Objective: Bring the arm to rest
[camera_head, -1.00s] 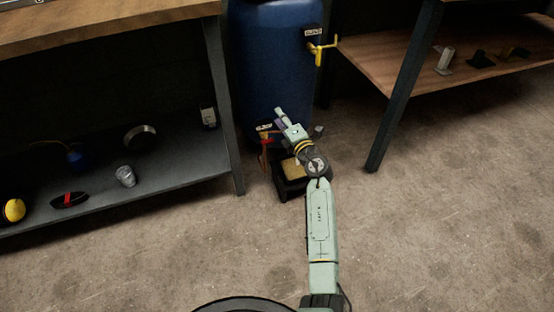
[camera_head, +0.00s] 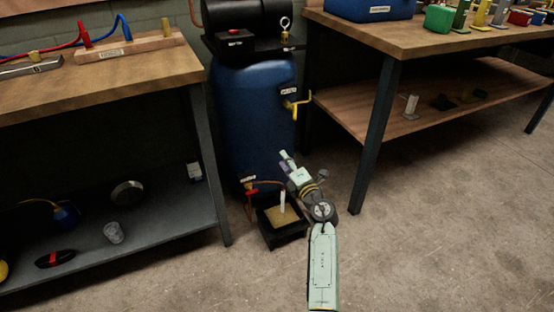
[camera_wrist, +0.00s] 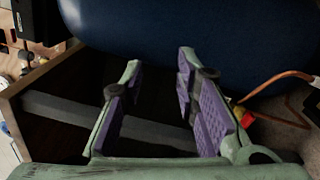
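My pale green arm (camera_head: 323,265) reaches forward over the floor in the head view. My gripper (camera_head: 284,157) is at its far end, in front of the blue tank (camera_head: 252,115). In the wrist view my gripper (camera_wrist: 160,75) shows two fingers with purple pads, spread apart with nothing between them. The blue tank (camera_wrist: 200,45) fills the space beyond the fingertips.
A black tray (camera_head: 270,238) with a white upright piece stands at the tank's foot, beside my arm. A yellow-handled valve (camera_head: 297,103) sticks out from the tank. Workbenches stand left (camera_head: 100,85) and right (camera_head: 400,45). The floor at right (camera_head: 440,220) is clear.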

